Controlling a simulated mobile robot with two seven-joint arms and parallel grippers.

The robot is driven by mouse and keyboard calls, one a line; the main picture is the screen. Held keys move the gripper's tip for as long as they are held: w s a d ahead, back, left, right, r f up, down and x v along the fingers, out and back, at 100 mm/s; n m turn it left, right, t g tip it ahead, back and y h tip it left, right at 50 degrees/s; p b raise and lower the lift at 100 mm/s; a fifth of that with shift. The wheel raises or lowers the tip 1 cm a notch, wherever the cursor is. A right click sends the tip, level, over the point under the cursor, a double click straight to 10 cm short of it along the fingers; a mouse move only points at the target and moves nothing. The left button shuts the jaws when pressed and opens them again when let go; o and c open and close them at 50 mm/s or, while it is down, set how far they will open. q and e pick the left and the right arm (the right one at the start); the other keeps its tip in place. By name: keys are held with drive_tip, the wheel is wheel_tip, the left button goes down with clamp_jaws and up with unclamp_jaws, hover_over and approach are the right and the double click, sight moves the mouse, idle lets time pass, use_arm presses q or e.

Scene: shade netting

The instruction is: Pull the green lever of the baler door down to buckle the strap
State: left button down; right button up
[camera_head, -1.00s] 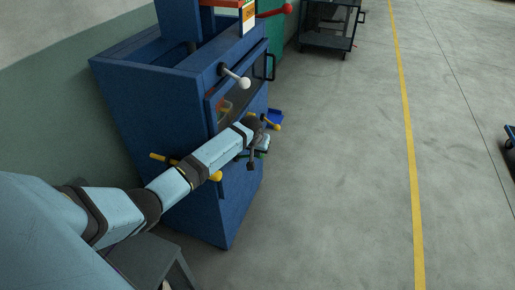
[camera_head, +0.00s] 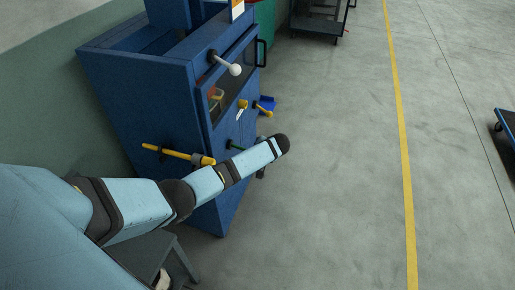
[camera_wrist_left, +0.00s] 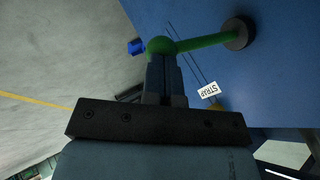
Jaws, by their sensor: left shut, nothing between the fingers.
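The green lever (camera_wrist_left: 200,42) sticks out from a dark round pivot on the blue baler (camera_wrist_left: 270,75) and ends in a green ball knob (camera_wrist_left: 160,46). In the head view, only a short green piece (camera_head: 236,145) shows beside my left arm on the baler front. My left gripper (camera_wrist_left: 163,62) is shut, with nothing between its fingers. Its fingertips are right at the knob in the wrist view; whether they touch it I cannot tell. In the head view my own arm hides the gripper. My right gripper is not in view.
A "STRAP" label (camera_wrist_left: 208,91) is on the baler near the lever. A white-knobbed lever (camera_head: 235,70), a yellow bar (camera_head: 176,153) and yellow-knobbed handles (camera_head: 242,104) stick out nearby. Open concrete floor (camera_head: 335,150) lies to the right.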

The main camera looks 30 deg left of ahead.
use_arm(q)
drive_tip(key=shift+a+f+y+b, duration=0.1)
drive_tip(key=shift+f+y+b, duration=0.5)
drive_tip(key=shift+f, duration=0.4)
drive_tip(key=shift+a+f+y+b, duration=0.1)
drive_tip(key=shift+f+y+b, duration=0.3)
drive_tip(key=shift+f+b, duration=0.5)
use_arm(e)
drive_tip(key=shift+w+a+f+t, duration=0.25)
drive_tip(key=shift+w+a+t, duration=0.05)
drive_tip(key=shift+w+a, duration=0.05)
use_arm(q)
drive_tip(key=shift+f, duration=0.1)
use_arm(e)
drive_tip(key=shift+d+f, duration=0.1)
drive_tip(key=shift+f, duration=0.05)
